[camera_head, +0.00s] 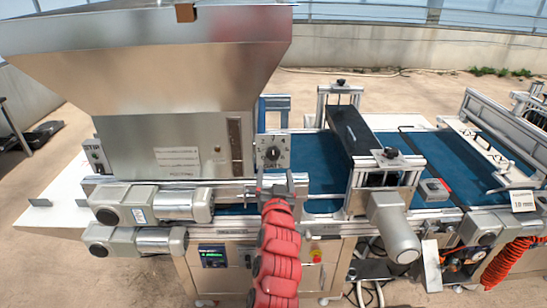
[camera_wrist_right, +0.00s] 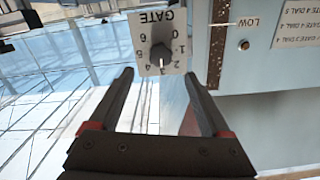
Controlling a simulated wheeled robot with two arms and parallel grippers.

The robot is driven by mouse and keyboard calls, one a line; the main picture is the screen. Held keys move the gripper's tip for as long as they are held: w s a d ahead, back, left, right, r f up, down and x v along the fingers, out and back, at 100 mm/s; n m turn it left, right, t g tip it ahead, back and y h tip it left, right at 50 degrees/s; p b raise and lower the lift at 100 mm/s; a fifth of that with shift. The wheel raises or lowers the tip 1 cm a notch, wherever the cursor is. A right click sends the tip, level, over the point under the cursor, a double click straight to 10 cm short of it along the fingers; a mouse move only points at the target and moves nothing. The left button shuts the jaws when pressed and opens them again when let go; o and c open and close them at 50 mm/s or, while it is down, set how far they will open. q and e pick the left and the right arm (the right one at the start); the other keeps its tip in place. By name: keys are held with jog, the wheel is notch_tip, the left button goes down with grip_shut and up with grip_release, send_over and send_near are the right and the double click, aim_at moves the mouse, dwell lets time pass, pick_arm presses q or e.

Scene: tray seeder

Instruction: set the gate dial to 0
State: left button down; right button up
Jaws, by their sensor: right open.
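The gate dial (camera_head: 272,153) is a dark round knob on a pale plate at the front of the hopper machine. In the right wrist view the dial (camera_wrist_right: 160,56) is upside down, under the word GATE, ringed by numbers from 0 to 6. Its light pointer mark seems to face the 3. My right gripper (camera_head: 276,181) is just below the dial in the head view. In the wrist view its fingers (camera_wrist_right: 160,76) are open, spread either side of the dial's lower edge, and hold nothing. The knob appears untouched. My left gripper is not in view.
The large metal hopper (camera_head: 150,80) stands left of the dial. A blue conveyor belt (camera_head: 320,155) runs off to the right, with a roller frame (camera_head: 385,165) over it. Motors (camera_head: 125,205) stick out at the front left.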

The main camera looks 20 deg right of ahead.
aim_at(273, 156)
jog(key=p+x, duration=0.2)
jog(key=x, duration=0.6)
jog(key=shift+w+f, duration=0.1)
jog(key=shift+w, duration=0.25)
grip_shut()
